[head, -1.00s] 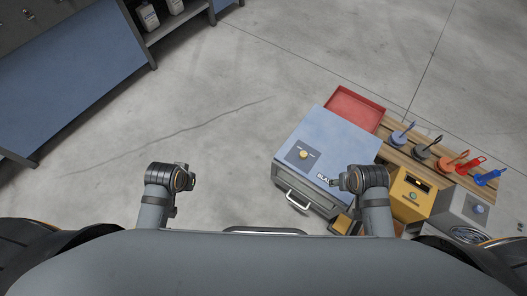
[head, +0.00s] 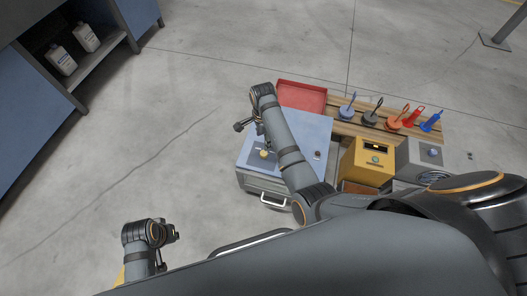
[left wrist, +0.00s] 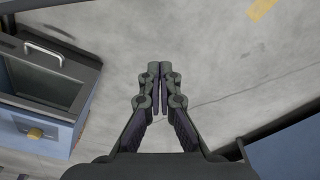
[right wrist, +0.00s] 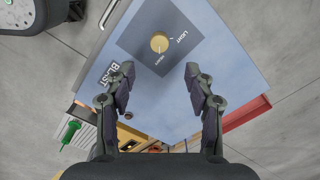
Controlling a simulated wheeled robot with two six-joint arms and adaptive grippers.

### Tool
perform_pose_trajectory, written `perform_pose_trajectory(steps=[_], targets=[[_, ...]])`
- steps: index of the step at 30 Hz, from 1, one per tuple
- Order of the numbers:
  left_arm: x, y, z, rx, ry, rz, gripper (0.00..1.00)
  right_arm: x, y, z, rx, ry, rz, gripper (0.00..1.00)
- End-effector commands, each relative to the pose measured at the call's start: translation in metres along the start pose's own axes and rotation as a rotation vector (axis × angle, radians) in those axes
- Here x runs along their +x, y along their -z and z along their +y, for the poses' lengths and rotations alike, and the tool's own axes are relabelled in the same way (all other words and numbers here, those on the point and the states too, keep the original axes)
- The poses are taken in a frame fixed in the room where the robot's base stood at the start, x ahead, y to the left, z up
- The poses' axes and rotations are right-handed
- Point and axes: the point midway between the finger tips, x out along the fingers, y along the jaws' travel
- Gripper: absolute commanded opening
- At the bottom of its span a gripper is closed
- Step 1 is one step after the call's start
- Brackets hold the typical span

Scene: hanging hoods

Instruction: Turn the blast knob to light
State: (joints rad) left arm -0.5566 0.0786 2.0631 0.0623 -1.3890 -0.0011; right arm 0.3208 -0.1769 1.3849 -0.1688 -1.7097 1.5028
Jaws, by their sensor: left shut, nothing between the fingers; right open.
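The blue blast cabinet (head: 312,128) shows in the head view with a yellow knob (head: 264,153) on a dark plate on its top. In the right wrist view the round yellow knob (right wrist: 159,42) sits near the labels LIGHT and BLAST. Another small label is hard to read, and I cannot tell the knob's setting. My right gripper (right wrist: 160,72) is open and empty above the cabinet, with the knob just beyond the gap between its fingertips. My left gripper (left wrist: 156,70) is shut and empty, away from the cabinet; its arm is at the lower left in the head view.
A red tray (head: 302,97) lies behind the cabinet. A wooden rack (head: 365,132) holds several coloured tools. A yellow box (head: 367,160) and a grey box (head: 420,158) stand to the right. The floor (head: 170,150) left of the cabinet is clear. A shelf with bottles (head: 86,38) is at upper left.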

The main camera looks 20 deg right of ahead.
Motion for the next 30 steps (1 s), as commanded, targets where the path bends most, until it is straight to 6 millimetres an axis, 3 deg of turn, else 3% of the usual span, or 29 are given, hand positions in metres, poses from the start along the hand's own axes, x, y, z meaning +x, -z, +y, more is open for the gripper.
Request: perform_pose_trajectory(steps=[4, 8, 12, 18, 30], targets=[[-0.01, 0.001, 0.002, 0.003, -0.004, 0.002, 0.0, 0.011, 0.001, 0.001, -0.001, -0.001, 0.001, 0.54], [-0.034, -0.001, 0.007, 0.009, -0.014, 0.0, 0.0, 0.033, 0.001, 0.001, -0.002, -0.002, 0.001, 0.54], [-0.018, -0.001, 0.014, 0.012, -0.039, 0.058, 0.0, 0.068, 0.001, 0.002, -0.002, -0.002, 0.002, 0.54], [0.0, 0.003, 0.021, 0.009, -0.066, 0.14, 0.0, 0.098, 0.001, 0.001, -0.002, 0.0, 0.001, 0.54], [0.002, 0.005, 0.023, 0.008, -0.074, 0.172, 0.0, 0.105, 0.001, 0.001, -0.003, 0.001, 0.001, 0.54]])
